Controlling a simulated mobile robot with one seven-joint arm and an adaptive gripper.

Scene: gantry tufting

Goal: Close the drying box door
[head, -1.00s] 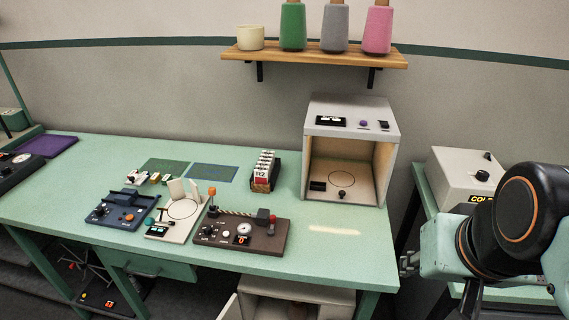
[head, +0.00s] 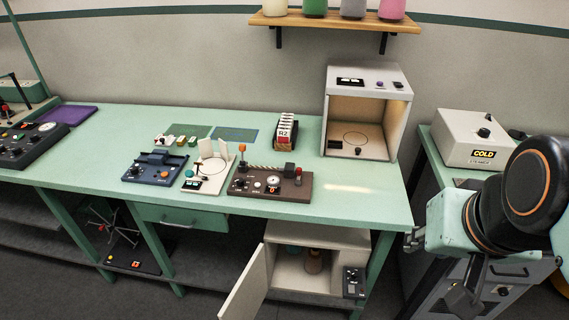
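A pale box (head: 350,237) stands under the right end of the green table, with a small dark control panel (head: 354,282) on its right front. Its door (head: 245,284) hangs from the left side and stands wide open, swung toward the front left. A few containers show inside, one of them brown (head: 314,262). My gripper (head: 409,242) is at the right, beside the table's right end and well apart from the door. Only a small part of it shows past my arm, so its opening is unclear.
The green table (head: 90,145) carries several small devices and an open-fronted white box (head: 367,78) at its right end. A table leg (head: 376,262) stands just right of the lower box. A side stand with a COLD unit (head: 470,140) is at the right. Floor in front looks clear.

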